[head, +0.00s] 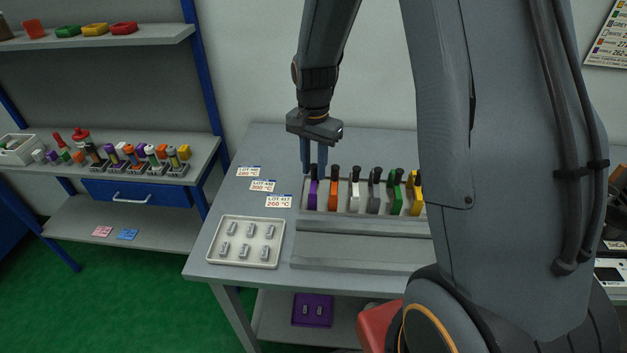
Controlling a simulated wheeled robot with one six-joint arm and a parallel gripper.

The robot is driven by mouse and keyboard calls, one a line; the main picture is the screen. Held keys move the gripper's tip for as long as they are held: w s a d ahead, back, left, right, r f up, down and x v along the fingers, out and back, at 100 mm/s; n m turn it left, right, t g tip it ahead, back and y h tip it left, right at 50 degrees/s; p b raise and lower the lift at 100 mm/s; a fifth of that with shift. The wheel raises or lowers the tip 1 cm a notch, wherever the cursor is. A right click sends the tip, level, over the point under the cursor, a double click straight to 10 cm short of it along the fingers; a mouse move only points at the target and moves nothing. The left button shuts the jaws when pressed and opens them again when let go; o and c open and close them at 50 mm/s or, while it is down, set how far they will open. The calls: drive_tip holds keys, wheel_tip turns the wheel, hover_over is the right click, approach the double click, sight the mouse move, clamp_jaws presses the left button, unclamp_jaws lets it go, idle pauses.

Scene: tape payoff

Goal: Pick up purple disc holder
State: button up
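The purple disc holder (312,196) stands upright at the left end of a grey rack (360,227) on the table. Its dark knob sticks up at the top. My gripper (314,168) points straight down over this holder, with its two blue fingers apart. The fingertips are at about the height of the knob, which shows between them in the head view. I cannot tell whether either finger touches it.
An orange holder (333,195) stands close on the right, then white, grey, green and yellow ones. A tray (212,256) of small grey pieces and several LOT cards (278,201) lie to the left. My arm hides the table's right side.

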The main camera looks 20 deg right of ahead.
sight(314, 178)
drive_tip(key=shift+f+p, duration=0.95)
drive_tip(key=shift+f, duration=2.15)
clamp_jaws()
